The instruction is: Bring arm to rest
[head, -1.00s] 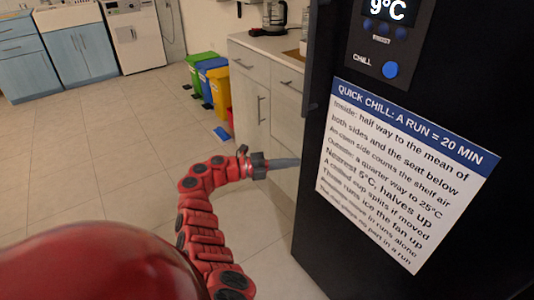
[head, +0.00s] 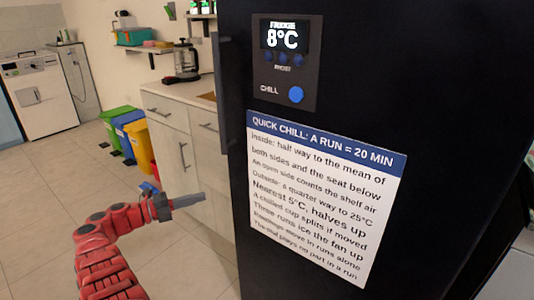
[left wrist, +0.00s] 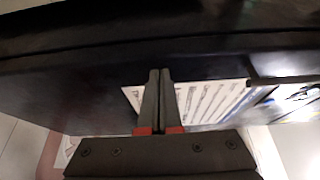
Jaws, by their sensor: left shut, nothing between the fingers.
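My left gripper (head: 203,197) is on a red jointed arm that comes in from the lower left of the head view. Its grey fingers are together and empty, pointing right toward the black fridge (head: 440,90). The tips appear just left of the fridge's edge in the picture; I cannot tell the exact gap. In the left wrist view the closed fingers (left wrist: 159,78) show in front of the dark fridge and part of the white notice (left wrist: 200,100). My right gripper is not in view.
The fridge's panel (head: 285,60) reads 8°C above a blue CHILL button (head: 296,95). A printed notice (head: 320,200) is below. A counter (head: 180,97) with a coffee maker (head: 186,60) stands behind, beside green, blue and yellow bins (head: 133,135).

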